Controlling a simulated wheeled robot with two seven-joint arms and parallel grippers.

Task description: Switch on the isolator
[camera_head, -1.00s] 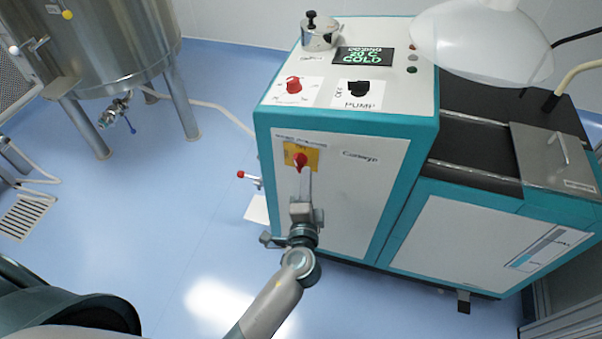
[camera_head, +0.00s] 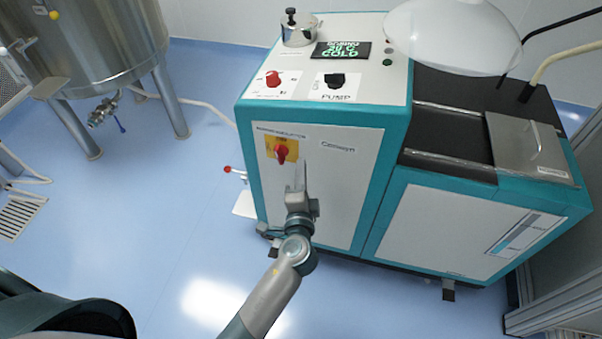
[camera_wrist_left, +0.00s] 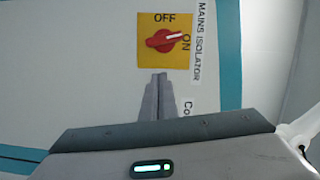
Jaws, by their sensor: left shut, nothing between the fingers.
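The mains isolator (camera_head: 281,150) is a red rotary knob on a yellow plate, high on the white front panel of the teal-edged machine. In the left wrist view the knob (camera_wrist_left: 164,40) has a white pointer line aimed right, towards the word ON; OFF is printed at the plate's top. My left gripper (camera_head: 301,166) is shut and empty, just below and right of the knob in the head view. In the left wrist view its fingertips (camera_wrist_left: 158,77) lie just below the yellow plate, apart from the knob. My right gripper is not in view.
On the machine's top are a red dial (camera_head: 273,79), a black pump switch (camera_head: 335,80), a lit display (camera_head: 342,50) reading COLD and a metal pot (camera_head: 299,30). A translucent white dome (camera_head: 455,40) overhangs it. A steel tank (camera_head: 90,45) stands left.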

